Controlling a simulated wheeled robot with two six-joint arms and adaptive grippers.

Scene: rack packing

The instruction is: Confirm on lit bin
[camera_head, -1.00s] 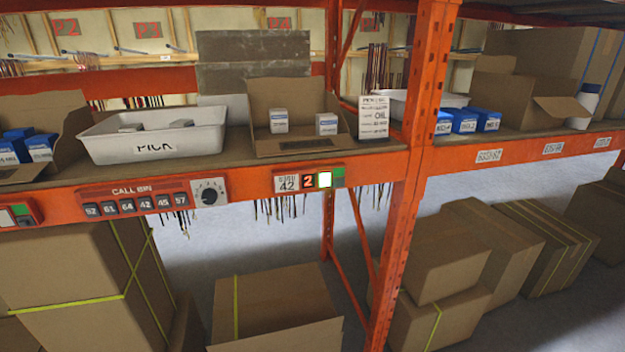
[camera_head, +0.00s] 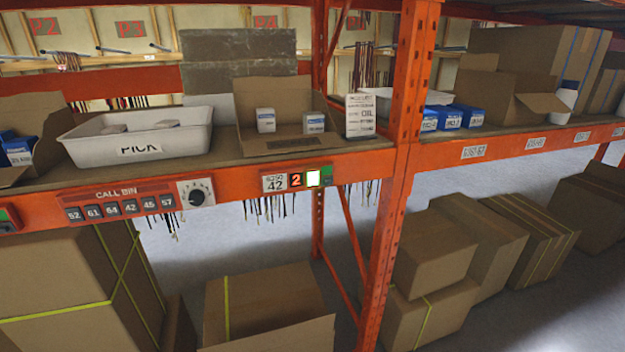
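The lit bin module (camera_head: 297,180) is on the orange shelf beam below an open cardboard bin (camera_head: 287,143). It carries a label reading 42, a red digit 2, a bright white lit button (camera_head: 313,178) and a green part at its right. Two small white boxes (camera_head: 266,120) stand in the cardboard bin. A white tote (camera_head: 140,150) marked PICK stands left of it with small boxes inside. The CALL BIN panel (camera_head: 122,201) has several numbered buttons, with a dial (camera_head: 196,193) at its right. Neither gripper is in view.
An orange upright post (camera_head: 400,150) stands right of the lit module. Blue boxes (camera_head: 449,117) and open cartons sit on the right shelf. Large cartons (camera_head: 265,300) stand on the floor below. The space in front of the beam looks clear.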

